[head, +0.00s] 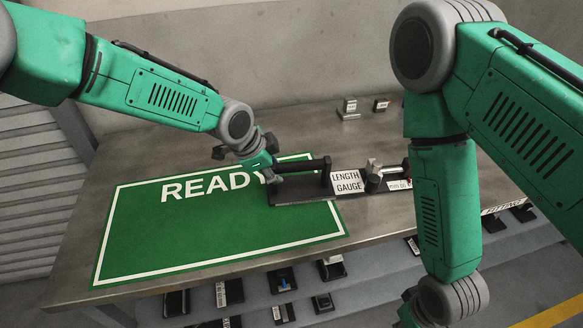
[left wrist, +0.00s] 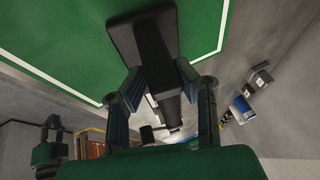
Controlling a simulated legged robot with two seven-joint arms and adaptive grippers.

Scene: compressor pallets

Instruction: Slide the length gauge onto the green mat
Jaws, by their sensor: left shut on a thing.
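The length gauge (head: 347,182) is a long dark bar with a white LENGTH GAUGE label, a black handle and a metal block. Its left end lies over the right part of the green mat (head: 200,225), marked READY; its right end is on the bare table. My left gripper (head: 273,172) is shut on the gauge's black handle at its left end. In the left wrist view my left gripper (left wrist: 160,82) has a finger on each side of the handle, with the dark base (left wrist: 125,38) below. My right gripper (head: 408,308) is partly cut off at the bottom edge.
The grey table (head: 300,118) has two small labelled metal pieces (head: 349,107) at the back. My right arm hides part of the table to the right. Several small parts (head: 282,280) sit on a lower shelf in front. The mat's left and front are clear.

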